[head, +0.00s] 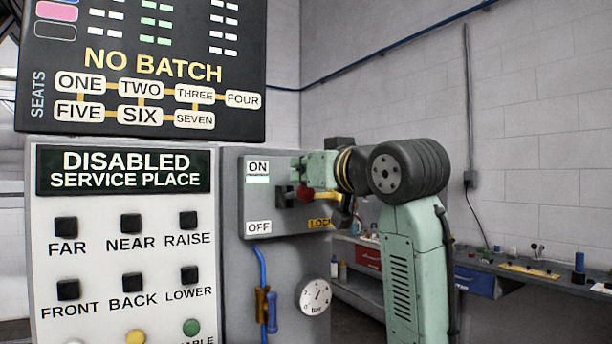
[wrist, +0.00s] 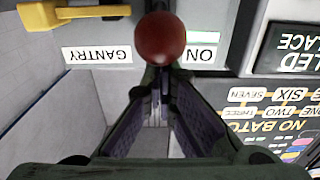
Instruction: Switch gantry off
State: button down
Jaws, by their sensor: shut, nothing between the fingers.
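The grey gantry switch panel (head: 290,250) carries an ON label (head: 257,167) above and an OFF label (head: 258,228) below. A pale green strip (head: 257,180) shows under ON. The red ball knob (head: 306,193) of the lever stands out from the panel, between the label heights; the lever's exact setting is unclear. In the wrist view, turned upside down, the red knob (wrist: 160,40) is just past the tips of my gripper (wrist: 160,74), near the ON label (wrist: 202,55) and GANTRY label (wrist: 97,55). My gripper is shut and empty; contact with the knob cannot be told.
A yellow handle (wrist: 70,14) is beside the lever. A pressure gauge (head: 315,297) and blue hose (head: 262,270) are lower on the panel. A button panel (head: 125,235) and the batch board (head: 145,45) stand left. A workbench (head: 530,265) runs along the right wall.

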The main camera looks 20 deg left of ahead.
notch_tip(320, 180, down, 2)
jog(key=shift+f+b, duration=0.1)
jog(key=shift+b, duration=0.5)
jog(key=shift+s+d+r, duration=0.2)
jog(key=shift+d+r, duration=0.05)
jog(key=shift+r, duration=0.15)
jog(key=shift+s+d+r+p, duration=0.4)
jog(key=shift+s+d, duration=0.05)
jog(key=shift+d, duration=0.15)
jog(key=b+v, duration=0.1)
jog(key=v, duration=0.6)
jog(key=shift+a+f, duration=0.15)
